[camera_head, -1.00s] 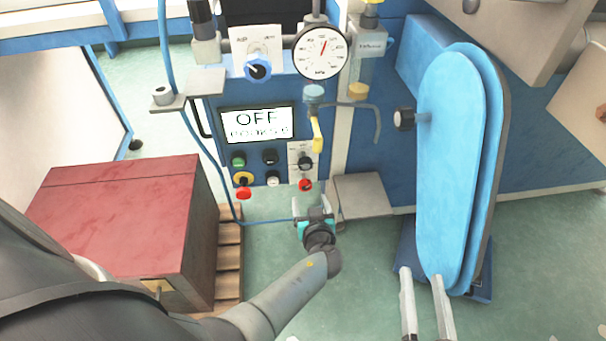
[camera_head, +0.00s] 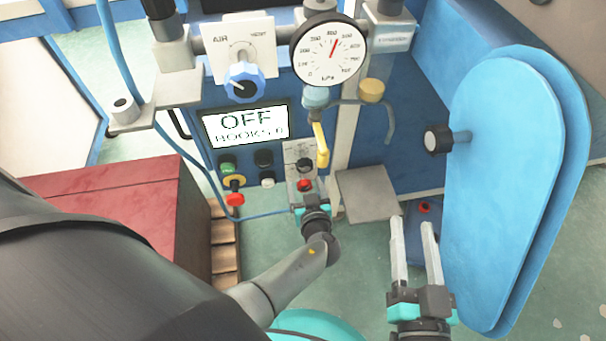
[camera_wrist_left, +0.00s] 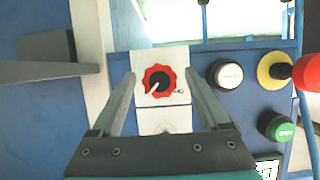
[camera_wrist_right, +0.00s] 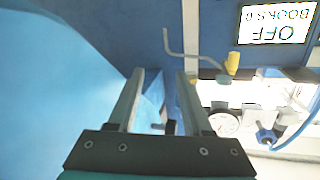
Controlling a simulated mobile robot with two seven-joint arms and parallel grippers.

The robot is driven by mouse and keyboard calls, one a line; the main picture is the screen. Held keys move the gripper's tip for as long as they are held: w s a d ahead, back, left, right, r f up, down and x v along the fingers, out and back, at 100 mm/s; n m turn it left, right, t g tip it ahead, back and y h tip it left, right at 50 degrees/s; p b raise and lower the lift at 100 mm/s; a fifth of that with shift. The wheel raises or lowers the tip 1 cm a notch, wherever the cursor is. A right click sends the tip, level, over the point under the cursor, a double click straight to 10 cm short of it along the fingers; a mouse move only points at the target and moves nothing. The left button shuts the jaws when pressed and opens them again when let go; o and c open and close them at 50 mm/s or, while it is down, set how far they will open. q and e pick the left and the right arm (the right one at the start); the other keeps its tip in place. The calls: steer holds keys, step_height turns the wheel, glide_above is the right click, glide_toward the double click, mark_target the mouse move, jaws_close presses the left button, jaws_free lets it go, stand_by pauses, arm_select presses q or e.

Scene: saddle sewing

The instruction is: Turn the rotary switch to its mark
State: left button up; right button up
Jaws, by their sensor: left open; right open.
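A red scalloped rotary switch (camera_wrist_left: 158,83) with a dark centre and white pointer shows on a white plate in the left wrist view. The pointer slants down and left in that view; a small dark mark (camera_wrist_left: 179,92) sits right of the knob. In the head view the red knob (camera_head: 304,185) is low on the blue panel. My left gripper (camera_head: 311,203) is open just in front of it, with the knob between its fingers (camera_wrist_left: 160,76) in the picture; contact cannot be told. My right gripper (camera_head: 413,222) is open and empty, right of the panel.
A display (camera_head: 246,124) reads OFF. A blue knob (camera_head: 243,82) and a gauge (camera_head: 329,48) sit above, with push buttons (camera_head: 235,199) left of the switch. A grey shelf (camera_head: 367,194) and large blue pad (camera_head: 510,190) stand right. A red box (camera_head: 115,210) stands left.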

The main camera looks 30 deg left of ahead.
stand_by(0.3)
arm_select(q)
jaws_close()
stand_by(0.6)
